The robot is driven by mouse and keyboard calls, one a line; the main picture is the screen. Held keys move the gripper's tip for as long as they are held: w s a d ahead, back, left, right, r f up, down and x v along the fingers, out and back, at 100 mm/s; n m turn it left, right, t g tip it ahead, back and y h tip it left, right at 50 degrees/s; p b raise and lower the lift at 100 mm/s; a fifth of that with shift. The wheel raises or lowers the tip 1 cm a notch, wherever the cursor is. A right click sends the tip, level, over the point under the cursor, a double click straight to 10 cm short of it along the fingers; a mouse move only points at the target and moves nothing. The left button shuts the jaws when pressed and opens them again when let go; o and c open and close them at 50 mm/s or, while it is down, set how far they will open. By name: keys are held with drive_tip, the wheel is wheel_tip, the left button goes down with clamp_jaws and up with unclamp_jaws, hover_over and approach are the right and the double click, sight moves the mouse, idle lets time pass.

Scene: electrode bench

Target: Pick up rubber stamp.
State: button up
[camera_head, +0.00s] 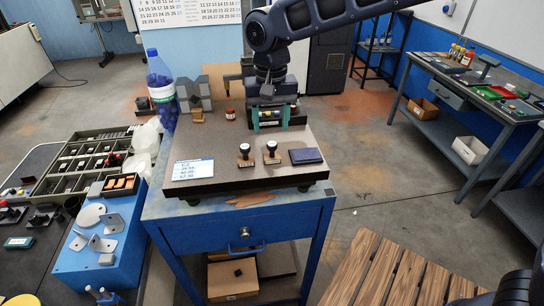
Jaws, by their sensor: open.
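My gripper (269,123) has teal fingers and is open. It is behind and above the stamps in the picture, apart from both. Whether anything stands between its fingers is too small to tell.
The slab (225,187) rests on a blue bench (240,222). A printed card (193,170) lies at its left. A small red-capped bottle (230,113) and grey block (194,92) stand behind. A large blue bottle (160,82) stands at the back left.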

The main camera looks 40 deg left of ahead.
sight(272, 144)
wheel_tip(272, 144, down, 10)
drive_tip(key=shift+d+r, duration=0.1)
drive_tip(key=shift+d, duration=0.05)
idle(0.5)
drive_tip(key=shift+c, duration=0.2)
drive_tip(key=c, duration=0.7)
